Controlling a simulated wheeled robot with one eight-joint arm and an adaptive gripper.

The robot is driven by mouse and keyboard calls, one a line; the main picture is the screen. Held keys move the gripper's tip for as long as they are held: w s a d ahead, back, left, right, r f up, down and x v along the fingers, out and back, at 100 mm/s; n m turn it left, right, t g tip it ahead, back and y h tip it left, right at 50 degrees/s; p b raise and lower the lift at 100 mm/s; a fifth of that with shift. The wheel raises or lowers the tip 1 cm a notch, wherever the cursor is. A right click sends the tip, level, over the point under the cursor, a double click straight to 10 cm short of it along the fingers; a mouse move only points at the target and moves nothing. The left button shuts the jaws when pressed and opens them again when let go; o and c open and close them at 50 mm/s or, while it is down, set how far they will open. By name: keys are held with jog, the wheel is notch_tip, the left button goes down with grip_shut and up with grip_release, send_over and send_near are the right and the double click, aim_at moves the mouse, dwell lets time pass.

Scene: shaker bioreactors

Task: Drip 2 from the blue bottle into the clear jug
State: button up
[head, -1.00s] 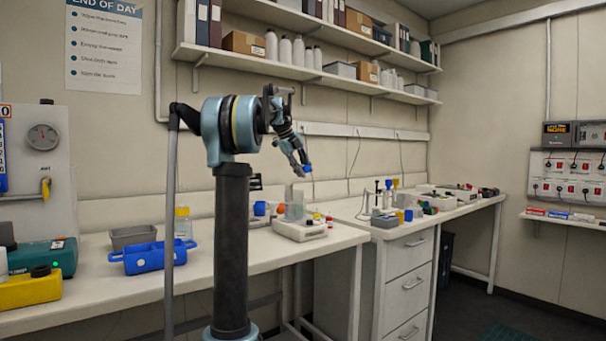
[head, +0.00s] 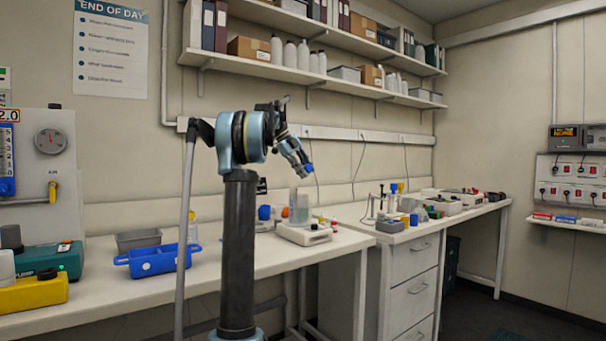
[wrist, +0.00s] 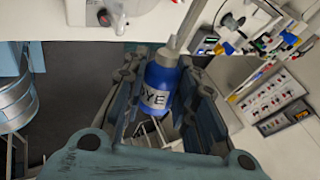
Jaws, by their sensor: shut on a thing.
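My gripper (wrist: 160,95) is shut on the blue bottle (wrist: 158,82), which has a white label reading "YE" and a pale narrow spout pointing away from the wrist camera. In the head view my gripper (head: 304,164) is up in the air, pointing down and right, with a small blue part of the bottle (head: 309,168) at its tip. The clear jug (head: 299,206) stands on a white flat device on the bench, below the gripper and apart from it. Most of the bottle is hidden in the head view.
The white device (head: 304,235) is near the bench's right end. An orange-topped item and a blue cup (head: 264,212) stand left of the jug. A blue tray (head: 150,262) lies further left. Racks and small bottles (head: 392,208) crowd the right bench. Shelves hang above.

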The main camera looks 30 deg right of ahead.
aim_at(311, 170)
jog(key=shift+w, duration=0.1)
jog(key=shift+w+r+n+g, duration=0.1)
jog(key=shift+r+n+g, duration=0.15)
jog(key=shift+g, duration=0.45)
jog(key=shift+w+r+n+g, duration=0.15)
jog(key=shift+r+g, duration=0.2)
jog(key=shift+g, duration=0.35)
jog(key=shift+s, duration=0.1)
dwell(1.4)
jog(key=shift+s+r+t, duration=0.1)
jog(key=shift+r+t, duration=0.2)
jog(key=shift+t, duration=0.4)
jog(key=shift+r+m+t, duration=0.2)
jog(key=shift+m+t, duration=0.3)
jog(key=shift+t, duration=0.3)
jog(key=shift+s+f+t, duration=0.4)
jog(key=shift+f+t, duration=0.15)
jog(key=shift+t, duration=0.35)
jog(key=shift+s+d+f+m+t, duration=0.15)
jog(key=shift+s+m+t, duration=0.15)
jog(key=shift+s, duration=0.4)
jog(key=shift+s+f+m+t, duration=0.2)
jog(key=shift+s+t, duration=0.2)
jog(key=shift+s, duration=0.25)
jog(key=shift+s+d+f+t+y, duration=0.15)
jog(key=shift+s+f+t, duration=0.1)
jog(key=shift+s+t, duration=0.35)
jog(key=shift+s+a+f+t+y, duration=0.1)
jog(key=shift+s+f+t+y, duration=0.1)
jog(key=shift+s+t, duration=0.35)
